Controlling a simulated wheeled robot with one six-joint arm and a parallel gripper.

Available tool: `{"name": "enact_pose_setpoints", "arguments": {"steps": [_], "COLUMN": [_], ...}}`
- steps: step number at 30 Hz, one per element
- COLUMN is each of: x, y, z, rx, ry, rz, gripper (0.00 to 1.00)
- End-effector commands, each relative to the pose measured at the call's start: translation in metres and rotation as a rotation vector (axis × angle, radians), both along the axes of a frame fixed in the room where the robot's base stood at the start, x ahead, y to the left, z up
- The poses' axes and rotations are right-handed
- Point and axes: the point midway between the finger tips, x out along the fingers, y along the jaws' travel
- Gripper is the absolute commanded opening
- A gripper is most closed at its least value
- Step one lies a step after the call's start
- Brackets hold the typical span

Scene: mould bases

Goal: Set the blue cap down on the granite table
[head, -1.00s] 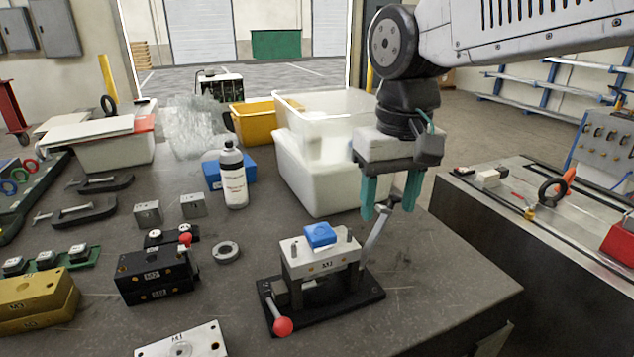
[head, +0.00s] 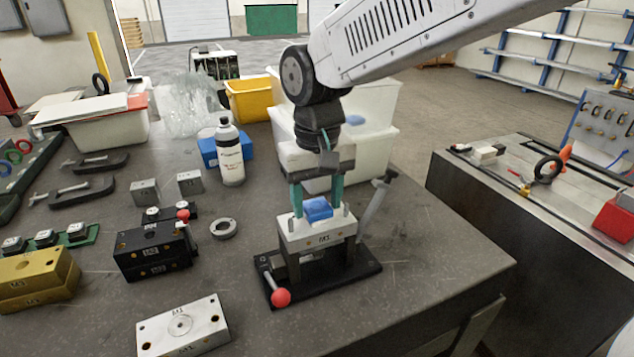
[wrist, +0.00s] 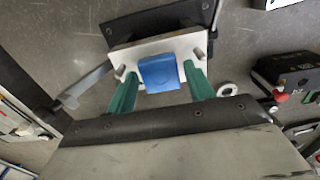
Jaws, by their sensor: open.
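The blue cap (head: 318,209) sits on top of the white mould block marked M2 (head: 322,236), which stands in a black fixture (head: 340,276) with a red-knobbed lever. The cap also shows in the wrist view (wrist: 159,72), between the green fingers. My gripper (head: 317,205) is open, pointing down, with one finger on each side of the cap. In the wrist view a gap shows between the cap and each finger (wrist: 162,85). The granite table (head: 420,245) is dark grey and carries the fixture.
Free table top lies right of the fixture. A steel ring (head: 223,229), a black mould base (head: 155,250) and a white plate (head: 184,325) lie to the left. A bottle (head: 230,152) and a white bin (head: 375,143) stand behind.

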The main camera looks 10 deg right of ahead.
Motion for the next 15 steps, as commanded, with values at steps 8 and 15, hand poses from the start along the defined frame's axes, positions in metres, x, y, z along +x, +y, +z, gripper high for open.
{"name": "enact_pose_setpoints", "arguments": {"steps": [8, 15], "x": [-0.0002, -0.0002], "y": [-0.0003, -0.0003], "z": [-0.0023, -0.0021], "rx": [0.000, 0.000], "ry": [0.000, 0.000], "rz": [0.000, 0.000], "gripper": [0.53, 0.20]}}
